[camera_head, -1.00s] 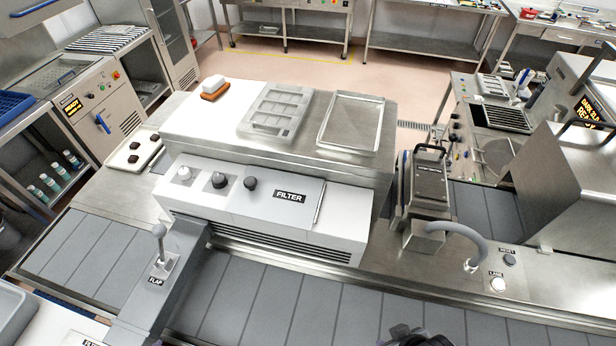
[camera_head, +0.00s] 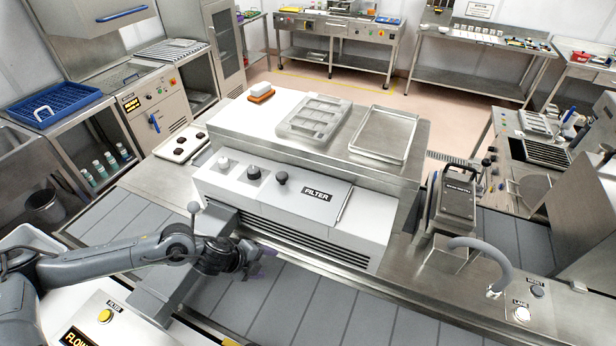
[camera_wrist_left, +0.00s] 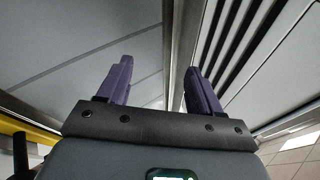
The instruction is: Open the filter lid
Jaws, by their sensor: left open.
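The filter lid (camera_head: 308,197), a pale panel labelled FILTER, lies flat and closed on top of the light grey housing (camera_head: 225,190) in the middle of the head view. A thin raised strip runs along its right edge. My left gripper (camera_head: 265,264) is in front of and below the housing's slotted front, over the grey belt, apart from the lid. In the left wrist view its two purple fingers (camera_wrist_left: 159,68) stand apart with nothing between them. The lid cannot be made out in that view. My right gripper is not in view.
The flap lever (camera_head: 193,210) stands close behind my left arm. A grey mould (camera_head: 314,120) and an empty tray (camera_head: 384,135) lie on the steel top behind. The slatted belt (camera_head: 330,305) is clear.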

